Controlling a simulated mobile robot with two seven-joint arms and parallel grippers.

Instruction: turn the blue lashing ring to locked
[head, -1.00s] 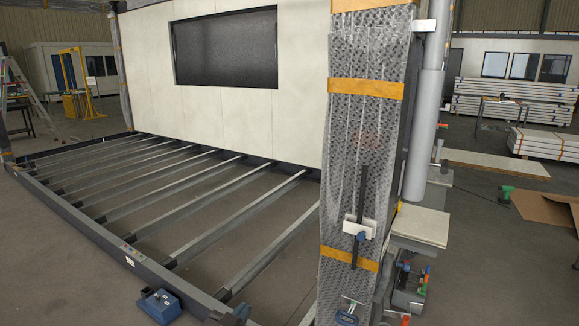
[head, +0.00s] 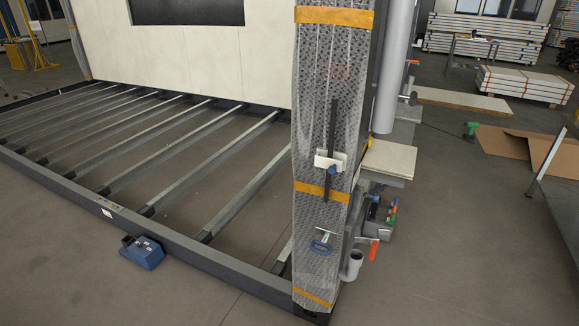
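A blue ring-shaped fitting (head: 320,246) sits low on the wrapped corner post (head: 312,215), just below the middle orange strap. It looks like the blue lashing ring; a thin grey T-shaped piece is at its top. Whether it is locked cannot be told at this size. Above it on the post is a long dark upright bar with a white plate (head: 323,161) and a small blue knob (head: 332,170). Neither of my grippers is in view.
A blue block (head: 141,252) lies beside the floor frame's front beam (head: 190,258). Right of the post are a pale board (head: 388,159), a grey cup (head: 352,264), a red-handled clamp (head: 373,252) and a tool box (head: 378,220). The floor at front right is clear.

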